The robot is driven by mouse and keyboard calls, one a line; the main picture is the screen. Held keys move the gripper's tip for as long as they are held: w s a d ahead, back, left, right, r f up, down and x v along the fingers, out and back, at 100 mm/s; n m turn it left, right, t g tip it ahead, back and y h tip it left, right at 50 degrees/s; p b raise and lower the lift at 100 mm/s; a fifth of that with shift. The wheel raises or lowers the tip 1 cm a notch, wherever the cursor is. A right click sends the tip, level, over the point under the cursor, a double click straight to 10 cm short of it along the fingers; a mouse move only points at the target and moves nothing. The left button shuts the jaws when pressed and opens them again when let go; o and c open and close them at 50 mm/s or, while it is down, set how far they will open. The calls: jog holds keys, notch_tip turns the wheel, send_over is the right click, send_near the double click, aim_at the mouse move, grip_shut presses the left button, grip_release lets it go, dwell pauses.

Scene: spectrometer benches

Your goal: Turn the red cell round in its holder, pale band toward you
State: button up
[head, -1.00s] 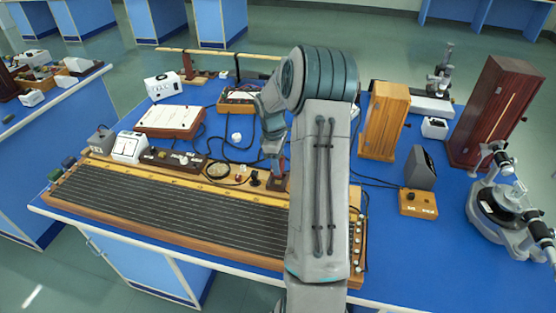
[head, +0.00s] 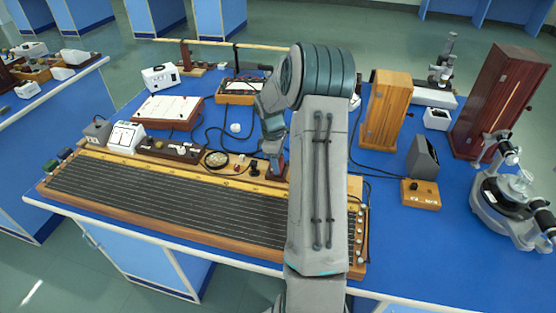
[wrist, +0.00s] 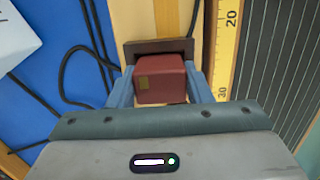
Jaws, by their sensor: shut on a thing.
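The red cell (wrist: 165,84) is between the two blue fingers of my gripper (wrist: 160,88) in the wrist view. The gripper is shut on it. A small olive-yellow patch shows at the left of the face turned to the wrist camera. The dark brown holder (wrist: 160,47) shows just beyond the cell, which covers part of it. I cannot tell whether the cell is seated in the holder or raised above it. In the head view my gripper (head: 275,160) points down behind the long ruled board, and my arm hides part of that spot.
The long ruled board (head: 150,195) with its yellow scale lies along the bench front. Black cables (head: 215,125) run behind it. A wooden box (head: 385,110) stands to the right of my arm. A white box (wrist: 15,42) shows at the wrist view's left edge.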

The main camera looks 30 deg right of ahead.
jog(key=o, duration=1.1)
jog(key=shift+o, duration=0.2)
jog(key=shift+r, duration=0.15)
notch_tip(320, 180, up, 14)
jog(key=w+a+b, duration=0.1)
jog(key=shift+w+f, duration=0.15)
jog(key=shift+f, duration=0.1)
jog(key=shift+a, duration=0.1)
